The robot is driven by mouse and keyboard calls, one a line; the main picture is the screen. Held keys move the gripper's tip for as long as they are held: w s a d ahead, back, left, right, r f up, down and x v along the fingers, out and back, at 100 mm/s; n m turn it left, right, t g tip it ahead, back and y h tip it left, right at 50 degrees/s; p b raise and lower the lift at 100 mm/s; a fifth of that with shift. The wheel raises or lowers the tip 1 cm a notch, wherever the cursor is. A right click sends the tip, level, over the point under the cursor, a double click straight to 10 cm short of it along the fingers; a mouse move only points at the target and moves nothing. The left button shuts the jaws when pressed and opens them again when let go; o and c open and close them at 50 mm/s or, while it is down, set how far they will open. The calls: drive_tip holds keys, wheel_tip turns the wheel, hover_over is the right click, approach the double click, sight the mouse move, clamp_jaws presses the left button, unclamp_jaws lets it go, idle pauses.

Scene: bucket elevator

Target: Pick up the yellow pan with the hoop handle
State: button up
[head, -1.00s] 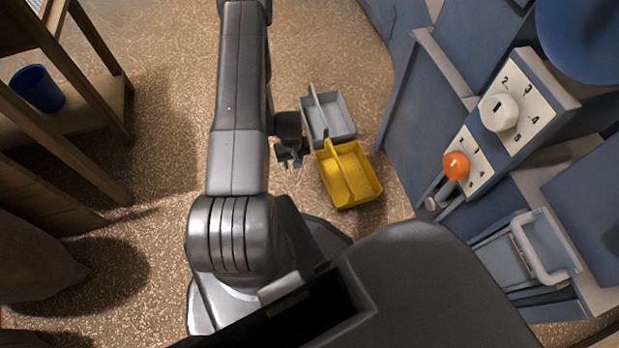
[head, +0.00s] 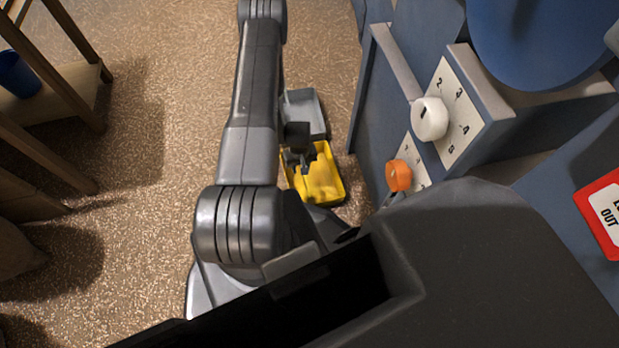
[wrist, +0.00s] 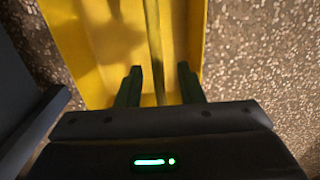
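The yellow pan (head: 325,184) sits on the floor below my arm in the head view. It fills the upper middle of the wrist view (wrist: 88,45). Its hoop handle shows in the wrist view as a yellow bar (wrist: 155,50) running lengthwise over the pan. My gripper (head: 306,168) is above the pan and hides part of it in the head view. In the wrist view my gripper (wrist: 160,75) is open, with one finger on each side of the bar. I cannot tell how high the fingertips are above the handle.
A grey pan (head: 305,112) lies just beyond the yellow one. The blue machine with a white dial (head: 429,119) and an orange knob (head: 399,176) stands close on the right. A wooden shelf with a blue bucket (head: 17,75) is at the left. Floor between is clear.

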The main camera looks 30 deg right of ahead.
clamp_jaws()
drive_tip(key=shift+r, duration=0.1)
idle(1.2)
